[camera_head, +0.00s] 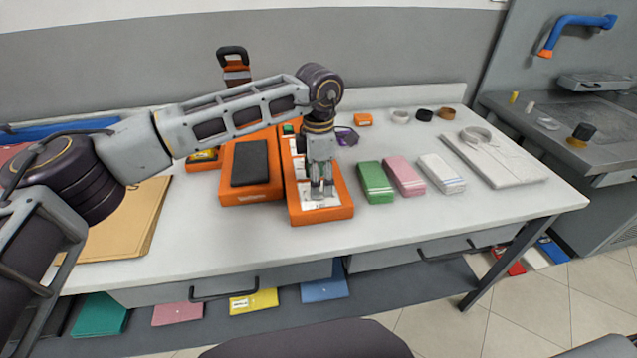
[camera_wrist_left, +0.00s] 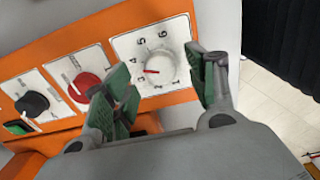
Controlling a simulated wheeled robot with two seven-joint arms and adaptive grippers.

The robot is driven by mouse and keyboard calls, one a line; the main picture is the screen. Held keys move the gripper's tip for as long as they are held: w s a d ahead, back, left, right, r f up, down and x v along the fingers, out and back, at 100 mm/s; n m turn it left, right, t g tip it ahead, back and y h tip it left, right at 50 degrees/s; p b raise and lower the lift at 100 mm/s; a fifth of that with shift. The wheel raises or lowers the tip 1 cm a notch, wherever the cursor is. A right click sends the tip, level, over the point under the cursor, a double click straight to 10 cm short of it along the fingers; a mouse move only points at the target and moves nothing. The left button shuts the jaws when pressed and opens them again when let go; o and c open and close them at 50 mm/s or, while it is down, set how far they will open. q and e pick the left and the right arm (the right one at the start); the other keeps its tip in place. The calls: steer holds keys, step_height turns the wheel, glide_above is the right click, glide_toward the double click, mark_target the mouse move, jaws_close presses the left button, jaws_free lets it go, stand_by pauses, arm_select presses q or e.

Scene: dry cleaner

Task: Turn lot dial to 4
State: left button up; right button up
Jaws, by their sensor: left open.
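My left gripper (camera_head: 320,182) is over the orange control box (camera_head: 345,208) on the counter. In the left wrist view the gripper (camera_wrist_left: 164,72) is open, with green-padded fingers to the left and right of a white round dial (camera_wrist_left: 165,62). The dial sits on a white plate with numerals, 5 and 6 readable at its top. I cannot tell whether the fingers touch the dial. A red knob (camera_wrist_left: 88,84) and a black knob (camera_wrist_left: 33,103) are on plates to the left. My right gripper is not in view.
An orange box with a black pad (camera_head: 250,163) stands close on the left. Green (camera_head: 375,181), pink (camera_head: 404,176) and white (camera_head: 441,172) folded bundles and a folded shirt (camera_head: 500,160) lie to the right. The front counter strip is clear.

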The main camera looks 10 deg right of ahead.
arm_select(q)
step_height(320, 180, up, 10)
stand_by(0.6)
steer(key=shift+r, duration=0.15)
step_height(320, 180, up, 21)
steer(key=p, duration=2.1)
steer(key=shift+r+p, duration=0.15)
steer(key=shift+p, duration=0.15)
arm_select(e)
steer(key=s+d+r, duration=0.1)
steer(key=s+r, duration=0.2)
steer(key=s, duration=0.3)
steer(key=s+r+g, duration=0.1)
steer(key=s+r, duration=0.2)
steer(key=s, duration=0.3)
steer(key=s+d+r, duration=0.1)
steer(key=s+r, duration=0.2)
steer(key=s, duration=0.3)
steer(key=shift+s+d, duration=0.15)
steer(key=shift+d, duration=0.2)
arm_select(q)
steer(key=shift+r, duration=0.3)
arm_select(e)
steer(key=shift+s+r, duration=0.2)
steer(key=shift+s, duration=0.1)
